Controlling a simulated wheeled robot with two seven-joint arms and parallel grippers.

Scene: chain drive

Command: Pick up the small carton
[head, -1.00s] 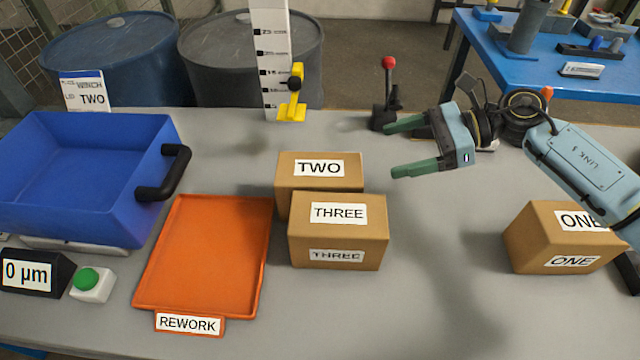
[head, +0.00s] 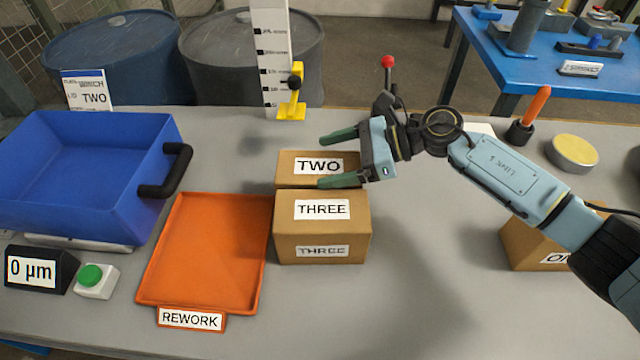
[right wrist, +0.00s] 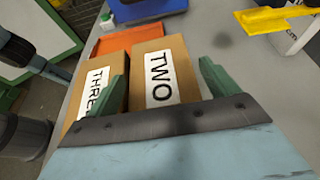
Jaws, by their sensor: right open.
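Three brown cartons stand on the grey table. The one labelled TWO (head: 290,168) is behind the one labelled THREE (head: 321,231); the one labelled ONE (head: 520,247) is at the right, partly behind my right arm. Which is the small one is not marked. My right gripper (head: 330,158) is open and empty, with its green fingers over carton TWO's right part. In the right wrist view, carton TWO (right wrist: 165,55) lies ahead between the fingertips (right wrist: 164,65), and carton THREE (right wrist: 105,95) is beside it, partly behind one finger. Contact is not visible. My left gripper is out of view.
An orange REWORK tray (head: 205,255) lies just left of the cartons. A blue bin (head: 75,185) with a black handle is farther left. A height gauge (head: 272,60) and a red-knobbed lever (head: 388,62) stand behind. The table between THREE and ONE is clear.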

